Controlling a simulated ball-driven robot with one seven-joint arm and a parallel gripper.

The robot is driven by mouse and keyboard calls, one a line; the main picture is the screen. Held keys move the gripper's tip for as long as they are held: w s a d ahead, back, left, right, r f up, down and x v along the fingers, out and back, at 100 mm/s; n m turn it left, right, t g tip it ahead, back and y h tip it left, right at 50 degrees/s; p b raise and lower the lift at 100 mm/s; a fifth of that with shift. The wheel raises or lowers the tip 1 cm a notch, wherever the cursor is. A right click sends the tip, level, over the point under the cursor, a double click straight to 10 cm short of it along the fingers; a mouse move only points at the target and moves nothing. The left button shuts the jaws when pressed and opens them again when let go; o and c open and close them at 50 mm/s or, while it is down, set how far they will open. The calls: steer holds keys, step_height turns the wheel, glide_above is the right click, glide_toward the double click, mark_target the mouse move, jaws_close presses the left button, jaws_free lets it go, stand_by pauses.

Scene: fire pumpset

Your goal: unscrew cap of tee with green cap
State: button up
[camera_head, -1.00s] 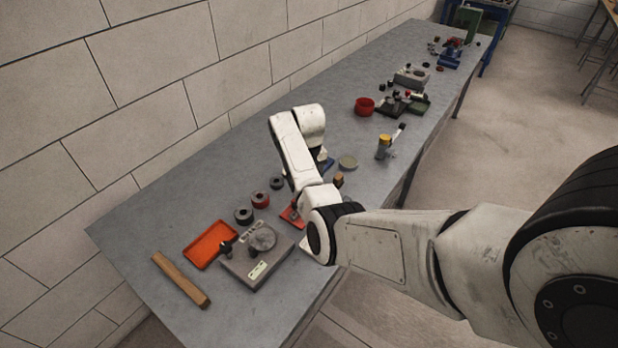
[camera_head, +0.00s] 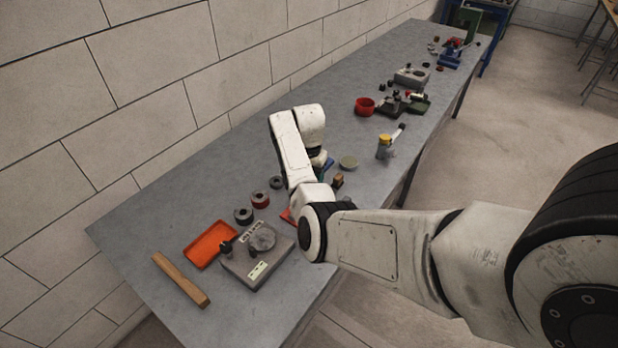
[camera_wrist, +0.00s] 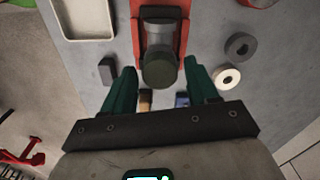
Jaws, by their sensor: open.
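In the wrist view, the tee (camera_wrist: 162,27) is a grey body set in a red holder (camera_wrist: 137,32). Its dark green cap (camera_wrist: 160,72) faces my wrist. My gripper (camera_wrist: 160,76) is open, with one green finger on each side of the cap. I see gaps between the fingers and the cap; their depth relative to it is hard to judge. In the head view, a bit of the red holder (camera_head: 287,216) shows beside my arm. My arm hides the tee and my gripper there.
Two rings (camera_wrist: 228,77) lie right of the holder and a small dark block (camera_wrist: 107,70) lies left. A pale tray (camera_wrist: 68,28) is further left. In the head view, an orange tray (camera_head: 190,253), a grey block (camera_head: 273,273) and a wooden bar (camera_head: 180,280) stand nearer.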

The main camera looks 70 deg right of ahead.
steer(key=m, duration=1.1)
steer(key=shift+b, duration=0.35)
steer(key=c, duration=1)
steer(key=shift+n+p, duration=0.4)
steer(key=shift+n, duration=1.8)
steer(key=n, duration=0.3)
steer(key=shift+n, duration=0.8)
